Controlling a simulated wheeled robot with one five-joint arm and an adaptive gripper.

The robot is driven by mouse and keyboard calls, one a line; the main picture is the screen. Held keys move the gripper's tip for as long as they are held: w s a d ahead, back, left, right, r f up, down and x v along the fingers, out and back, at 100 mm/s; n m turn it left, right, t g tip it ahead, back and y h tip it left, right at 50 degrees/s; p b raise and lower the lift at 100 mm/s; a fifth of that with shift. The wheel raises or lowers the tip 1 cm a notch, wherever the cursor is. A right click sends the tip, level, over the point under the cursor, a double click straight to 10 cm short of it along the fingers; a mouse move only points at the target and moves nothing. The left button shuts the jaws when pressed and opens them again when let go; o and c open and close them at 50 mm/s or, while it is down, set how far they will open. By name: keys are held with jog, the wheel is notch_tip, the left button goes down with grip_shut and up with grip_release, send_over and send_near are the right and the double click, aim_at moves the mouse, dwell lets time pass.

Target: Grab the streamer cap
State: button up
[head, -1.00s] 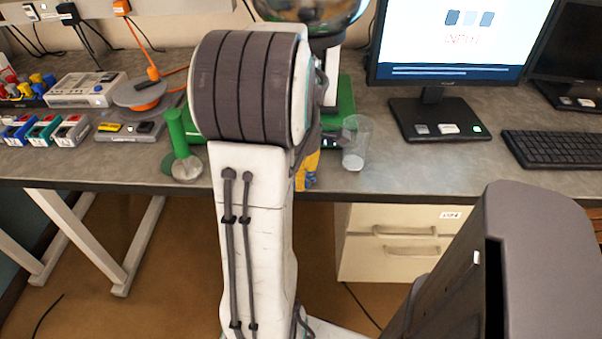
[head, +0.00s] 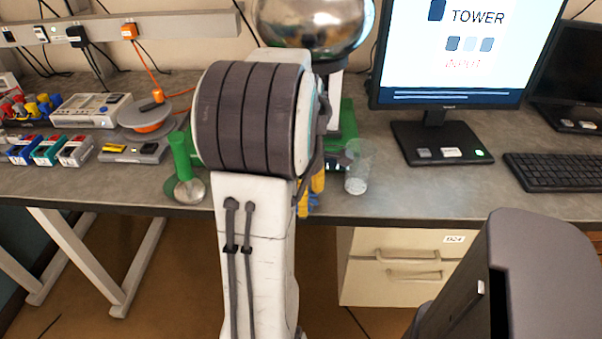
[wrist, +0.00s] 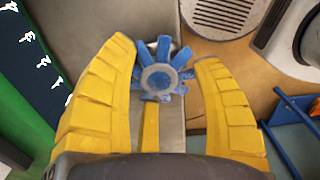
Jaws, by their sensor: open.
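The streamer cap seems to be the blue toothed piece with a grey round centre (wrist: 158,76) in the wrist view. It lies between the fingers of my gripper (wrist: 166,56), which are yellow, ribbed and spread apart on either side of it. The left finger is very near its teeth; I cannot tell whether they touch. A narrow yellow strip shows below the piece.
A clear cup (head: 357,172) stands just right of my gripper on the grey bench (head: 420,200). A green post with a metal disc (head: 182,160) stands to the left. A monitor (head: 450,50) and keyboard (head: 556,172) are at the right. A drawer unit (head: 400,265) is below.

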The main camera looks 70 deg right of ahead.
notch_tip(320, 180, up, 11)
dwell(0.5)
jog(key=shift+f, duration=0.1)
